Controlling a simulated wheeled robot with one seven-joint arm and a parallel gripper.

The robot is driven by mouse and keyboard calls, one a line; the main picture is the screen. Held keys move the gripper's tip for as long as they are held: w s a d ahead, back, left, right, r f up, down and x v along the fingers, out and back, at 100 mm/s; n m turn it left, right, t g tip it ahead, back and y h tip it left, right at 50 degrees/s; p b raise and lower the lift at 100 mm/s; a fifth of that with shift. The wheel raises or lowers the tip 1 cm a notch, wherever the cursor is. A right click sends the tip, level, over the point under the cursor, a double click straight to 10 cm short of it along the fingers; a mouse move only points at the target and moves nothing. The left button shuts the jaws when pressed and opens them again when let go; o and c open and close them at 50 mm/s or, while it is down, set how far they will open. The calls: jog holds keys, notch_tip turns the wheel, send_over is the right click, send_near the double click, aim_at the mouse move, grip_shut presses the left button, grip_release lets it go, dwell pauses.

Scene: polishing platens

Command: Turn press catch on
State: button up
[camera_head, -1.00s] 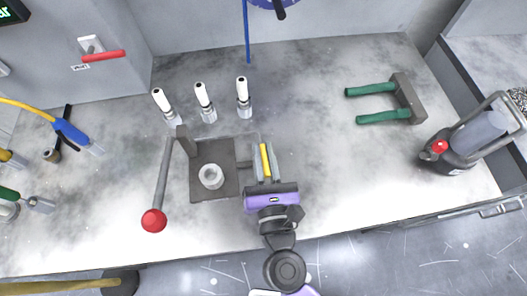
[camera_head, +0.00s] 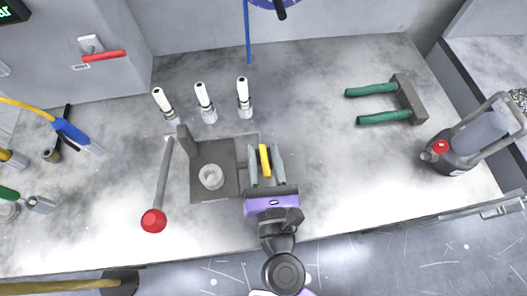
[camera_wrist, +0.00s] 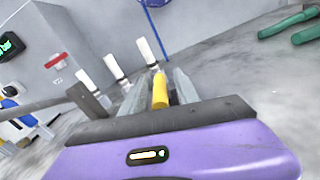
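The press (camera_head: 225,187) is a dark grey plate on the bench with an upright post and a lever ending in a red knob (camera_head: 153,221). A short yellow bar, seemingly the press catch (camera_head: 265,160), is at the plate's right side; it also shows in the wrist view (camera_wrist: 160,91). My gripper (camera_head: 266,158) is purple and has its grey fingers on either side of the yellow bar. The fingers stand apart with gaps beside the bar, so the gripper looks open. The bar's lower end and mount are hidden by the gripper.
A pale ring-shaped piece (camera_head: 211,176) sits on the press plate. Several white-topped cylinders (camera_head: 205,101) stand behind the press. A green-handled tool (camera_head: 385,104) and a grey canister (camera_head: 465,140) are to the right. The bench between is clear.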

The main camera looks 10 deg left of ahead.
jog(key=b+v, duration=0.2)
jog(key=v, duration=0.4)
jog(key=shift+s+d+f, duration=0.1)
jog(key=shift+s+f, duration=0.05)
jog(key=shift+s+d, duration=0.15)
jog(key=shift+s, duration=0.4)
